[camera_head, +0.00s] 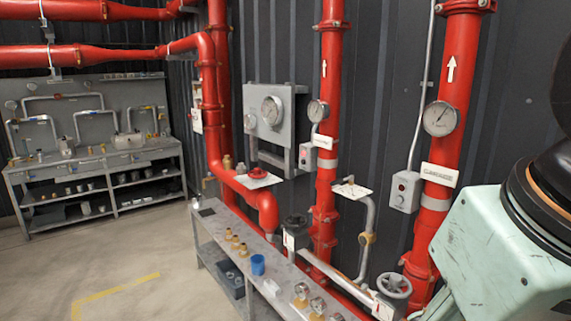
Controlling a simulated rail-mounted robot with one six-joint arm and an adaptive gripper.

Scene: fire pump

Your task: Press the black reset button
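Two small grey control boxes hang on conduits at the wall. The nearer control box (405,191) is between two red vertical pipes, right of centre, and has a small reddish spot and tiny details on its face. The farther control box (307,156) is beside the middle red pipe and also has a small control on its face. I cannot make out a black reset button on either; the details are too small. Part of my arm fills the right edge, close to the camera. My gripper is not in view.
Red pipes (327,150) with gauges (441,118) run up the wall. A low grey bench (215,224) holds a blue cup (258,265) and brass fittings. A handwheel (393,285) stands at lower right. A workbench (95,170) is at far left; the floor before it is clear.

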